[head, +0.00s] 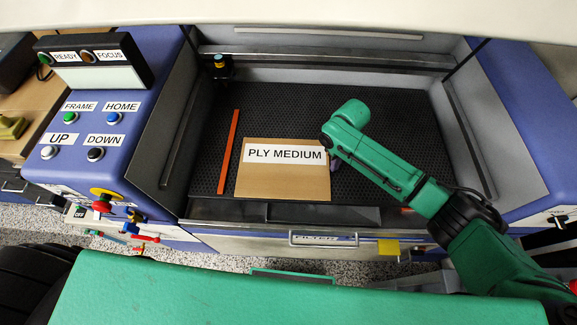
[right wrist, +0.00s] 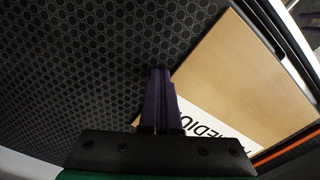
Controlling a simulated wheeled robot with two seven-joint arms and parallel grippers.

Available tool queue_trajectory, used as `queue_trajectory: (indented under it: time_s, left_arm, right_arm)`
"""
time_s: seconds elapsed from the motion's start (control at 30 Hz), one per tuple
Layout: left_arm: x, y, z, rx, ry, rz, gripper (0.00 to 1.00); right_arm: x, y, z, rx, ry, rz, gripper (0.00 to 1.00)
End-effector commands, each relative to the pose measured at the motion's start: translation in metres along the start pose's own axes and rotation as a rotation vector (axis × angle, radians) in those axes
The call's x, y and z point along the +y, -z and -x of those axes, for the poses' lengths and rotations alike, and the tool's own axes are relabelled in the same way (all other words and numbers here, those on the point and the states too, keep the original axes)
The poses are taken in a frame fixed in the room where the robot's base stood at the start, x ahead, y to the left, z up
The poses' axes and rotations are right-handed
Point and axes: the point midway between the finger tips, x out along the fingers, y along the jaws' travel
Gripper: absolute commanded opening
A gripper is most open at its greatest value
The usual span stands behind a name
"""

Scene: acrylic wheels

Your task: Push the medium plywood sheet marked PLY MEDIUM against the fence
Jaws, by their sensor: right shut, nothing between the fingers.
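The medium plywood sheet (head: 283,182), a tan board with a white PLY MEDIUM label (head: 285,152), lies flat on the black honeycomb bed. The orange-red strip (head: 229,152), which looks like the fence, runs along the bed to its left, with a narrow gap between them. My right gripper (head: 331,157) is at the sheet's right edge, mostly hidden under my arm. In the right wrist view its dark fingers (right wrist: 160,100) are shut, with the sheet (right wrist: 245,80) close beside the tips; I cannot tell if they touch. The orange strip (right wrist: 288,148) shows beyond the sheet. My left gripper is out of view.
The honeycomb bed (head: 400,115) is clear to the right and behind the sheet. The machine's grey walls enclose it. A button panel (head: 85,130) is outside on the left.

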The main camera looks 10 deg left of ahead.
Motion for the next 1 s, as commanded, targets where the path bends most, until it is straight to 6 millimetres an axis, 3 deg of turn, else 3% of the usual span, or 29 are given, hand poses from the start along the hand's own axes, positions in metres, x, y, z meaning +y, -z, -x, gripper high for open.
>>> queue_trajectory:
  time_s: [0.37,1.0]
  left_arm:
    - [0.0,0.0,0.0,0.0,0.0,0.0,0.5]
    - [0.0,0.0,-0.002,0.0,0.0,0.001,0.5]
  right_arm:
    - [-0.003,0.002,0.0,0.001,0.001,0.001,0.0]
    - [-0.027,0.015,0.0,0.001,0.001,0.001,0.0]
